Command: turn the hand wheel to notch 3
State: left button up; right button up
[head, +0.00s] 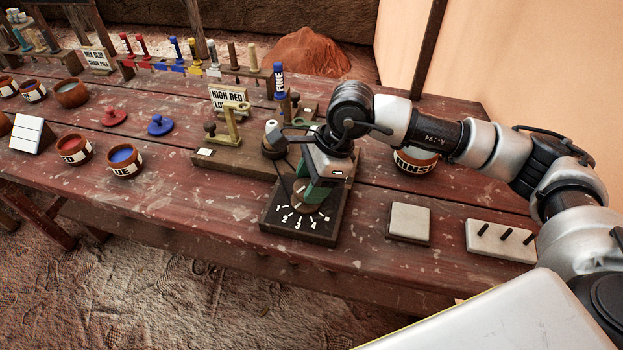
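The dial base (275,225) is a dark square block at the table's front edge, with white tick marks and numbers, 2, 3 and 4 among them. A round brown part (303,187), seemingly the hand wheel, shows at its middle, mostly hidden by my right gripper. My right gripper (314,198) reaches down from above over the dial, its fingers at or just above the wheel. I cannot tell whether the fingers touch or grip it. The wheel's pointer and present notch cannot be made out. My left gripper is not in view.
A wooden block with a brass-coloured lever (231,128) stands left of the dial. A pale square tile (409,222) and a pegged white board (498,241) lie to the right. A labelled pot (416,160) stands behind my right arm. Bowls (124,158) stand at left.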

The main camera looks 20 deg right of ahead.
jog(key=c, duration=0.4)
jog(key=shift+o, duration=0.2)
jog(key=shift+w+f+n+g+b, duration=0.15)
jog(key=shift+n+g+b, duration=0.15)
jog(key=shift+n+b, duration=0.55)
jog(key=shift+n+g+b, duration=0.4)
jog(key=shift+n+b, duration=0.45)
jog(key=shift+b, duration=0.25)
jog(key=shift+w+n+g+h+b, duration=0.15)
jog(key=shift+n+g+h+b, duration=0.2)
jog(key=shift+n+b, duration=0.7)
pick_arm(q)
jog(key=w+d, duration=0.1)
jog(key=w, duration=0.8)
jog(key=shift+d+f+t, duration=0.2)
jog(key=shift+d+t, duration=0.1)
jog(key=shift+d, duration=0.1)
pick_arm(e)
jog(key=shift+r+n, duration=0.2)
jog(key=shift+n, duration=0.05)
jog(key=o, duration=0.9)
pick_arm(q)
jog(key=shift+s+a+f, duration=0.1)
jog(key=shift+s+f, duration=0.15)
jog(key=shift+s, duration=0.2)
pick_arm(e)
jog(key=v, duration=1)
jog(key=shift+w+d+r, duration=0.15)
jog(key=shift+w+r, duration=0.05)
jog(key=shift+r, duration=0.15)
